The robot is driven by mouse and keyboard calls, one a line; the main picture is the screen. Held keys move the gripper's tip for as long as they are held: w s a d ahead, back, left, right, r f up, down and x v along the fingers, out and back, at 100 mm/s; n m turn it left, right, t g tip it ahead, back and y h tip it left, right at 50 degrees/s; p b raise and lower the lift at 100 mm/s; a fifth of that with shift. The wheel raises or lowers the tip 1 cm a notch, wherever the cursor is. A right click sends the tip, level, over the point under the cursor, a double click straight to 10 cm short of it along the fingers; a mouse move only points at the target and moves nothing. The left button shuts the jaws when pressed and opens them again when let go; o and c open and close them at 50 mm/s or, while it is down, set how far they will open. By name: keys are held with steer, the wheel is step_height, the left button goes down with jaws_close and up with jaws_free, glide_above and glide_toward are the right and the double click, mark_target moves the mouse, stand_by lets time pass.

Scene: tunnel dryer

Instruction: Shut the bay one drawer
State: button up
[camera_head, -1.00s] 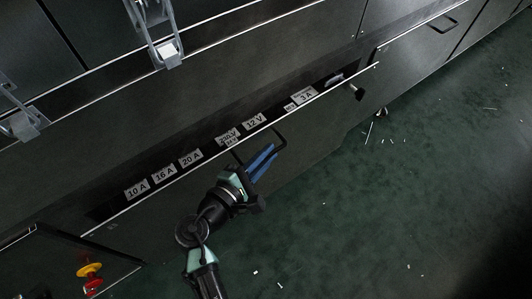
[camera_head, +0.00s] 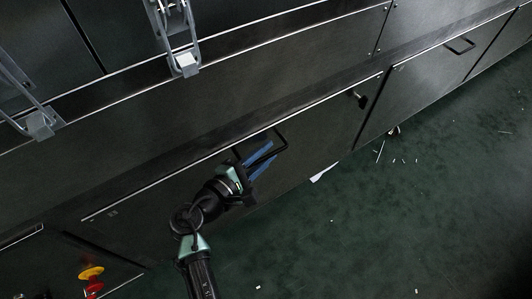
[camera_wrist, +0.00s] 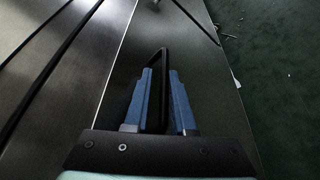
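The drawer front (camera_head: 322,129) is a long dark panel with a pale top edge. It sits flush with the dryer's side in the camera_head view, and no drawer interior shows. Its black loop handle (camera_head: 284,142) is also in the middle of the camera_wrist view (camera_wrist: 164,62). My gripper (camera_head: 265,157) is at the handle with its blue fingers apart. In the camera_wrist view the handle lies between the fingers (camera_wrist: 159,100). Whether they press on it I cannot tell. No bay label is readable.
A black knob (camera_head: 361,101) sticks out near the drawer's right end. Another handled panel (camera_head: 460,46) is further right. Red and yellow buttons (camera_head: 91,274) are at lower left. Metal latches (camera_head: 186,65) are above. The green floor (camera_head: 400,220) is mostly clear, with pale scraps.

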steer(key=shift+s, duration=0.1)
steer(key=p+v, duration=0.5)
steer(key=v, duration=0.7)
steer(key=shift+s+a+r, duration=0.2)
steer(key=shift+s+a, duration=0.05)
steer(key=shift+s, duration=0.05)
